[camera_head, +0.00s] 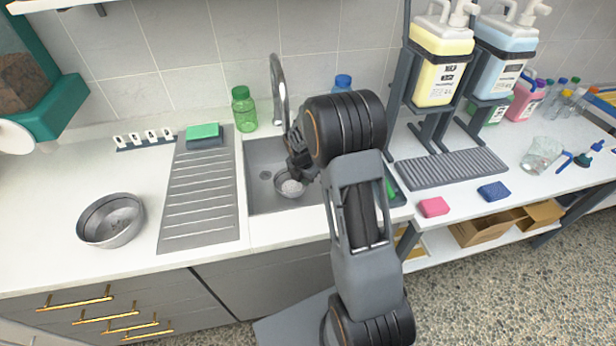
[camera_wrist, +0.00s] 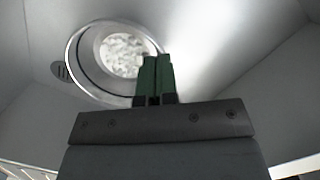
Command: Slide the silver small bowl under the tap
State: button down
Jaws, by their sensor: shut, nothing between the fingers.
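The silver small bowl (camera_head: 289,187) sits in the sink (camera_head: 258,160), near the sink's front half, with something white and lumpy showing inside it. In the wrist view the bowl (camera_wrist: 82,68) is just beyond my fingertips, left of centre. The tap (camera_head: 279,88) rises at the back of the sink, its spout partly behind my arm. My gripper (camera_head: 296,176) is shut and empty, reaching down into the sink at the bowl's right side. In the wrist view its green fingers (camera_wrist: 156,78) overlap the bowl's near rim; I cannot tell whether they touch it.
A larger metal bowl (camera_head: 111,220) stands on the left counter. A ribbed drainboard (camera_head: 198,200) with a green sponge (camera_head: 203,131) lies left of the sink. A green bottle (camera_head: 244,108) stands behind the sink. Soap dispensers (camera_head: 441,66) stand at right. The sink drain (camera_wrist: 61,71) is left of the bowl.

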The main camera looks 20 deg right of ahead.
jog(key=s+a, duration=0.2)
jog(key=a, duration=0.1)
jog(key=s+a, duration=0.2)
jog(key=a, duration=0.1)
jog(key=s+a+b, duration=0.1)
jog(key=a, duration=0.3)
jog(key=shift+s, duration=0.4)
